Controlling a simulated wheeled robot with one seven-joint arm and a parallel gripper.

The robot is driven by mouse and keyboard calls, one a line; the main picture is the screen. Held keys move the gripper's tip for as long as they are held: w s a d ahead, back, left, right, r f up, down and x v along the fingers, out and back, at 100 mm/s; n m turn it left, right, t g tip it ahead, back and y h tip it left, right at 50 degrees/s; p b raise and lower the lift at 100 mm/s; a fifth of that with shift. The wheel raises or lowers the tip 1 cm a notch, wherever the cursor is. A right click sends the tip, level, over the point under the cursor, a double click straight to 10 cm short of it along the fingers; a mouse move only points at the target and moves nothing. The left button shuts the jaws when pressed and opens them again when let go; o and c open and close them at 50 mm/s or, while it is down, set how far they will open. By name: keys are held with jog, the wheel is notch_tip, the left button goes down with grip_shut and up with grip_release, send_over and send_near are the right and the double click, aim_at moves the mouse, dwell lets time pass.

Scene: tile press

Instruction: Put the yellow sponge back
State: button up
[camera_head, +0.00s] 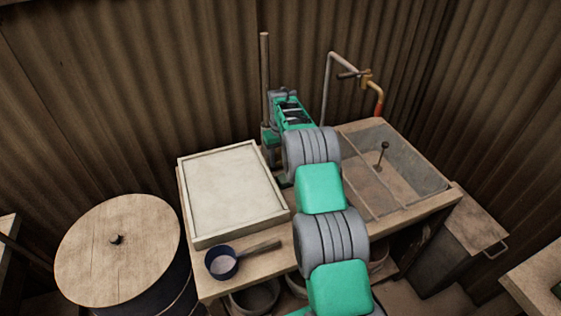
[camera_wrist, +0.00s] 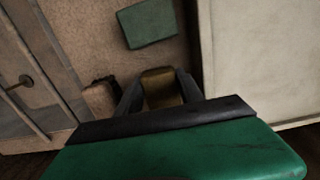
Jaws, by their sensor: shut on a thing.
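In the wrist view my gripper (camera_wrist: 160,80) reaches in from the bottom edge, its two dark fingers on either side of a dull yellow-brown block, the yellow sponge (camera_wrist: 162,90). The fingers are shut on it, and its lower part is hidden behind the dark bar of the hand. The hand is over the strip of worktop between the sink and the pale tray. I cannot tell whether the sponge touches the surface. In the head view my arm covers this area, and I cannot make out the sponge.
A green block (camera_wrist: 147,23) lies ahead of the fingers, and a brown brush-like thing (camera_wrist: 100,96) lies close left. The pale tray (camera_head: 186,184) and sink (camera_head: 347,133) flank the strip. A blue pan (camera_head: 221,263) sits at the front; a lidded drum (camera_head: 117,265) stands left.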

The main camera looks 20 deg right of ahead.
aim_at(279, 158)
jog(key=shift+a+f, duration=0.1)
jog(key=shift+f, duration=1.1)
jog(key=o, duration=1.3)
jog(key=shift+r, duration=0.1)
jog(key=shift+r, duration=0.7)
notch_tip(279, 158, up, 12)
jog(key=b, duration=0.1)
jog(key=s+a+r+t, duration=0.1)
jog(key=s+a+r, duration=0.7)
jog(key=s+r, duration=0.25)
jog(key=s+a+f+t, duration=0.1)
jog(key=s+a+f, duration=0.1)
jog(key=s, duration=1)
jog(key=s+a+f+t, duration=0.1)
jog(key=s+a+f, duration=0.2)
jog(key=s, duration=0.9)
jog(key=shift+s+a, duration=0.15)
jog(key=shift+a, duration=0.5)
